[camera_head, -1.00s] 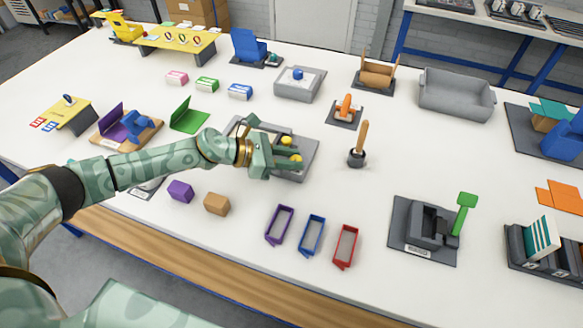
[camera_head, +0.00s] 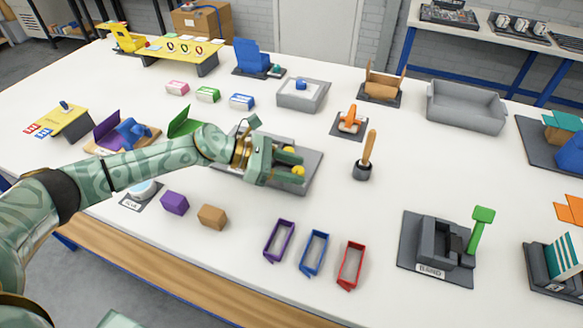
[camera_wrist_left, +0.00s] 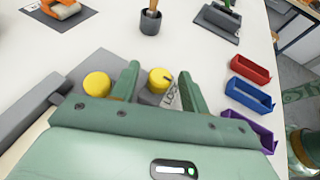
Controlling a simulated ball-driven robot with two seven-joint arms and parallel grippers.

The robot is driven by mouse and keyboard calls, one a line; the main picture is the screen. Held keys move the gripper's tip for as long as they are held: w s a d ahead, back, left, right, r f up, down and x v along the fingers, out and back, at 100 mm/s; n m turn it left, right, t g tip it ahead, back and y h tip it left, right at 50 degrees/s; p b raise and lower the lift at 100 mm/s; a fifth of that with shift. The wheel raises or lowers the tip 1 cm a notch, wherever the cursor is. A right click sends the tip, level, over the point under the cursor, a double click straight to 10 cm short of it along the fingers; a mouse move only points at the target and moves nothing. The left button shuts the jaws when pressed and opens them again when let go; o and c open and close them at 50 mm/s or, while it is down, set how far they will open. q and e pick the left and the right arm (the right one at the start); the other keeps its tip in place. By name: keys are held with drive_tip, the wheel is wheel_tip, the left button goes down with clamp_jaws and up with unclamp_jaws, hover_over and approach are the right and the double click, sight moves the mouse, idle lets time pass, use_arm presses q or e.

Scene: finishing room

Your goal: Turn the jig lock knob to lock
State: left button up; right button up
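The grey jig plate (camera_head: 312,178) lies mid-table, partly hidden behind my left gripper. It carries two yellow round knobs. The nearer knob (camera_head: 298,171) shows in the left wrist view (camera_wrist_left: 159,77) with a dark mark on its top, beside a label that reads LOCK (camera_wrist_left: 170,97). My left gripper (camera_head: 291,168) is open, its two fingers apart in the wrist view (camera_wrist_left: 156,82), with this knob between them in the picture. I cannot tell whether either finger touches it. The other yellow knob (camera_wrist_left: 97,85) sits outside the fingers, to their left in the wrist view. My right gripper is not in view.
Purple (camera_head: 279,240), blue (camera_head: 314,252) and red (camera_head: 350,265) bins stand in front. A dark cup with a wooden-handled tool (camera_head: 363,168) is to the right. Purple (camera_head: 174,203) and brown (camera_head: 212,216) blocks lie near the front edge. Bare table lies right of the jig.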

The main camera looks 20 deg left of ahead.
use_arm(q)
drive_tip(key=v, duration=1.6)
drive_tip(key=shift+b, duration=0.35)
drive_tip(key=shift+r, duration=0.2)
